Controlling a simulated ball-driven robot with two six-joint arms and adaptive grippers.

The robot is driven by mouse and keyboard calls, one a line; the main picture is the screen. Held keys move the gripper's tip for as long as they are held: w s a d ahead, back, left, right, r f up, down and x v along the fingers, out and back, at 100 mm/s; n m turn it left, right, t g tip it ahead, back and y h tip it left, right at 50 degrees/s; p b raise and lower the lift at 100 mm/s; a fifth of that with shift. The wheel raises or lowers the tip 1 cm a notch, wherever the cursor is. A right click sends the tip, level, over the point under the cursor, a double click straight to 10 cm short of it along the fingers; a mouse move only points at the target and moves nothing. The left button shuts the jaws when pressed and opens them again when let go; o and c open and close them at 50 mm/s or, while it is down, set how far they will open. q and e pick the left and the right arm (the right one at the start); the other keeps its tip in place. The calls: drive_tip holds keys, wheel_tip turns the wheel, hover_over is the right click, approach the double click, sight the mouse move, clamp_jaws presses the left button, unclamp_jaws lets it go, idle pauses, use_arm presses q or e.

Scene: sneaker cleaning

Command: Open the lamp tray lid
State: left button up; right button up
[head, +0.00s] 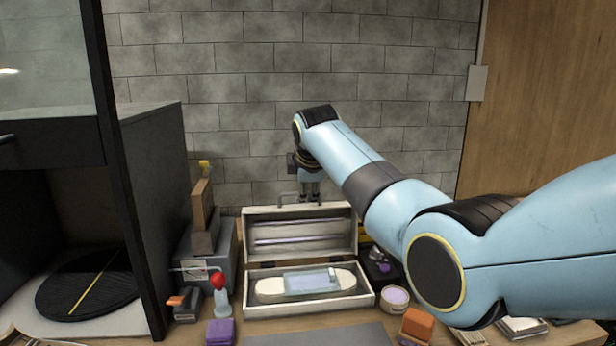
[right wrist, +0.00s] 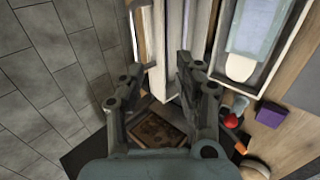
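The lamp tray is a pale wooden box (head: 368,297) on the bench in the head view. Its lid (head: 300,222) stands raised, roughly upright, at the back of the box. A blue translucent pack on a white piece (head: 306,284) lies inside, and it also shows in the right wrist view (right wrist: 241,66). My right gripper (head: 310,196) points down at the lid's top edge. In the right wrist view its fingers (right wrist: 156,78) are spread apart, with the lid (right wrist: 167,52) between and beyond them. I cannot tell whether they touch it. My left gripper is out of view.
A red-topped bottle (head: 219,297), a purple block (head: 220,332) and a grey box (head: 226,262) stand left of the tray. A lilac tub (head: 396,297) and an orange block (head: 417,324) are at its right. A dark cabinet (head: 150,210) stands far left; a block wall is behind.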

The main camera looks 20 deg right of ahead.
drive_tip(key=v, duration=0.5)
